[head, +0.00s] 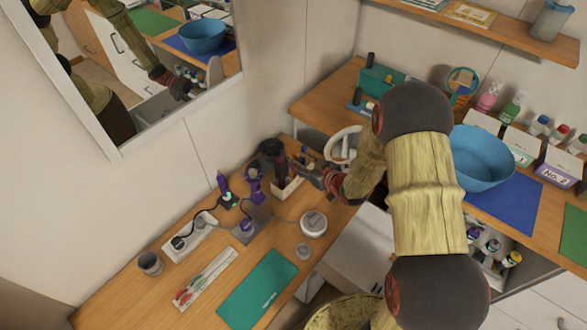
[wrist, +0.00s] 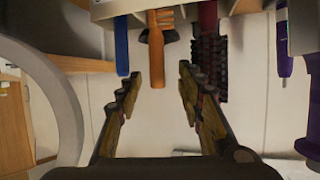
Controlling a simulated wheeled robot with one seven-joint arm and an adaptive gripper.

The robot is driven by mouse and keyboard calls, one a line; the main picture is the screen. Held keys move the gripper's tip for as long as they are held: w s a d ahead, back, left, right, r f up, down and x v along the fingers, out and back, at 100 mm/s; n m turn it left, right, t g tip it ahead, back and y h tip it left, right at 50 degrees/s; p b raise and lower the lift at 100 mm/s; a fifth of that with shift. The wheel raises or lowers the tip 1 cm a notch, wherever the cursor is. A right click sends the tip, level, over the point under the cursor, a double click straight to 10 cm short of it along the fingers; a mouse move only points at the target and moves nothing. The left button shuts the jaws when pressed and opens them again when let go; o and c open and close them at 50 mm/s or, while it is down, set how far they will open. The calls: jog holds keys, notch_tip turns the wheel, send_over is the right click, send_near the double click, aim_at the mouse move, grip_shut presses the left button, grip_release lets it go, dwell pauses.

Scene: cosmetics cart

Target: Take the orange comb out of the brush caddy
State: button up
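The brush caddy (head: 288,189) is a small pale box on the wooden table, partly behind my gripper; its edge spans the top of the wrist view (wrist: 180,8). The orange comb (wrist: 155,48) sticks out of it, with a brown toothed or bristled part at its side. A blue-handled tool (wrist: 121,45) is on its left and a dark red brush (wrist: 208,50) with black bristles on its right. My gripper (wrist: 158,80) is open, its fingers on either side of the orange comb's line, with no visible contact. In the head view my gripper (head: 308,172) is close beside the caddy.
A purple tool (wrist: 283,38) stands right of the caddy in the wrist view. A white ring (head: 343,145) stands close to my gripper. A round white-topped jar (head: 313,223), a green mat (head: 258,290) and a power strip (head: 189,238) lie nearer on the table.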

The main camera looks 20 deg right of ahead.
aim_at(296, 157)
jog(key=x, duration=0.4)
jog(key=shift+w+d+b, duration=0.1)
jog(key=shift+w+b, duration=0.1)
jog(key=shift+b, duration=0.2)
jog(key=shift+r, duration=0.1)
jog(key=shift+c, duration=1)
jog(key=c, duration=0.8)
